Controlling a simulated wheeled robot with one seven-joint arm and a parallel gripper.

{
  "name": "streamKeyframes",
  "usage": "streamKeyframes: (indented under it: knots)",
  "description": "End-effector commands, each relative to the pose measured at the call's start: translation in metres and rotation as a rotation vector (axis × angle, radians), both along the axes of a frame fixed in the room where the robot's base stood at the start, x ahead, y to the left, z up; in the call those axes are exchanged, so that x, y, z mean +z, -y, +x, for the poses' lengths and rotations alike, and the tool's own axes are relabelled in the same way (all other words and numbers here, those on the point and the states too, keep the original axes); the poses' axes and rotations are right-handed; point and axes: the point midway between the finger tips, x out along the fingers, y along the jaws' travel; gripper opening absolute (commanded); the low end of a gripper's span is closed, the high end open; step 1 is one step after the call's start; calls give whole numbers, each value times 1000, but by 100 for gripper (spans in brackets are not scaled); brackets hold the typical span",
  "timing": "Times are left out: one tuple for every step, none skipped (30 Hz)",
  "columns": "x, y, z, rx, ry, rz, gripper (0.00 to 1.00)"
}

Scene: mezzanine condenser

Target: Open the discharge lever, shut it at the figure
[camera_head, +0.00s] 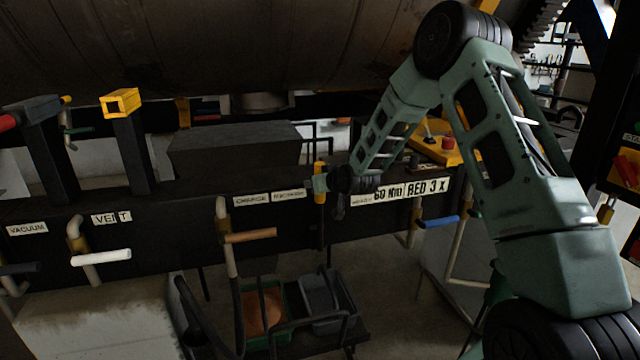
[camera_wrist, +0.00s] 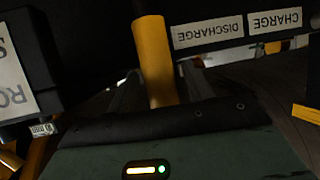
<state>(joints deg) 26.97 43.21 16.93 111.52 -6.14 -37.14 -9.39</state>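A yellow upright handle (camera_head: 320,172) stands at the front of the dark beam, beside the CHARGE and DISCHARGE labels (camera_head: 289,194). In the wrist view, which is upside down, the yellow handle (camera_wrist: 155,55) runs down between the two dark fingers of my gripper (camera_wrist: 162,88). The DISCHARGE label (camera_wrist: 208,31) is just right of it there. In the head view my gripper (camera_head: 325,184) is at this handle, at the end of my outstretched arm. A finger lies on each side of the handle; whether they press on it is not clear. The handle's lower end is hidden.
A brown-handled lever (camera_head: 250,236) hangs below the CHARGE label, a white one (camera_head: 100,257) below VENT, a blue one (camera_head: 438,221) to the right. A sign (camera_head: 410,190) reads roughly "60" and "RED 3 X". A green bin (camera_head: 245,335) and grey bin (camera_head: 345,290) stand below.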

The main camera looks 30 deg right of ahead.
Motion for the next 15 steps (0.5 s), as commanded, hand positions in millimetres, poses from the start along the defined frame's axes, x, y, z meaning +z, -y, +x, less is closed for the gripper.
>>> streamKeyframes:
  knots:
    - [0,0,0,0,0,0,50]
    - [0,0,0,0,-1,-1,50]
    - [0,0,0,0,-1,-1,50]
    - [0,0,0,1,-1,0,50]
    - [0,0,0,1,-1,0,50]
    - [0,0,-1,1,-1,0,50]
    - [0,0,-1,1,-1,0,50]
    - [0,0,-2,1,-1,0,50]
    - [1,0,-4,1,0,0,50]
    - [2,-1,-5,2,0,-1,50]
    - [3,-1,-8,1,0,0,50]
    - [4,-1,-12,0,0,-1,50]
    - [6,-1,-15,1,0,-2,50]
    - [7,-2,-19,2,0,-1,50]
    - [9,-2,-25,1,1,-3,50]
